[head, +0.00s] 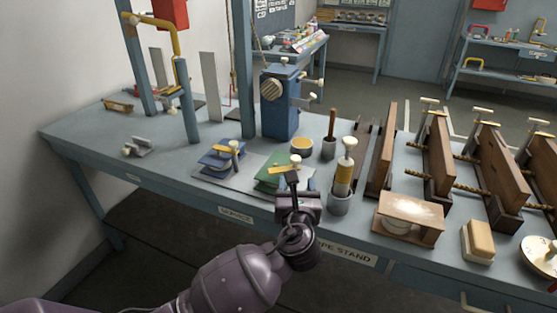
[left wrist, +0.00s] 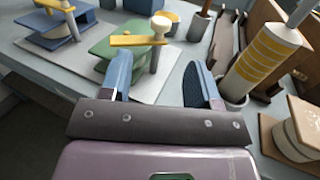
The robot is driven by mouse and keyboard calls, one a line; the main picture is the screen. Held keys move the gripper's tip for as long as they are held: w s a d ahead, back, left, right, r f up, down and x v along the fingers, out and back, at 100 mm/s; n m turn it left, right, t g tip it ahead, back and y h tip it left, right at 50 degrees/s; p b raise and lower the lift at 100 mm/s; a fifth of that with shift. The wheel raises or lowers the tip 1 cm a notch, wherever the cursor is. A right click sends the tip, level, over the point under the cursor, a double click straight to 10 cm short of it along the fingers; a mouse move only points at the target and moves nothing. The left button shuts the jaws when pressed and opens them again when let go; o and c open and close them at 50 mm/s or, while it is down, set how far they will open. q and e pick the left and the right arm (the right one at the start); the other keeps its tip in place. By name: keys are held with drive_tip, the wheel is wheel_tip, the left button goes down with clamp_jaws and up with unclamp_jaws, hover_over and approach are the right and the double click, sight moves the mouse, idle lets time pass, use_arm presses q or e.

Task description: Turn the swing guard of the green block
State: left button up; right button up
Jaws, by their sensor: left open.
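The green block (head: 270,182) stands on a pale plate on the blue workbench; it also shows in the left wrist view (left wrist: 107,42). Its swing guard (head: 283,169) is a yellow bar at a post with a cream knob; the bar (left wrist: 138,40) points left from the post in the left wrist view. My left gripper (head: 297,185) is in front of the block, its jaws apart and empty. In the left wrist view its blue fingers (left wrist: 160,78) lie on the near side of the post, apart from it. My right gripper is not in view.
A blue block (head: 216,160) with a similar post stands left of the green one. A yellow-banded cylinder in a grey cup (head: 340,204) is close on the right. A yellow bowl (head: 302,145) and a blue machine (head: 280,105) stand behind. Wooden clamped boards fill the right.

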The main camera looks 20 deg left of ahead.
sight(296, 163)
use_arm(q)
drive_tip(key=x, duration=0.6)
drive_tip(key=shift+d+f+b, duration=0.1)
drive_tip(key=shift+b, duration=0.3)
drive_tip(key=x, duration=0.3)
drive_tip(key=shift+w, duration=0.25)
drive_tip(key=shift+w+a+b, duration=0.3)
drive_tip(key=shift+w+a, duration=0.05)
drive_tip(key=shift+w, duration=0.25)
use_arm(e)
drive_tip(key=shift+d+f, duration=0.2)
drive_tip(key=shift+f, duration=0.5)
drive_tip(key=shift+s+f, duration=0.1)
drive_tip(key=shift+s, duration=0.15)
use_arm(q)
drive_tip(key=shift+c, duration=1.2)
clamp_jaws()
drive_tip(key=shift+d, duration=0.1)
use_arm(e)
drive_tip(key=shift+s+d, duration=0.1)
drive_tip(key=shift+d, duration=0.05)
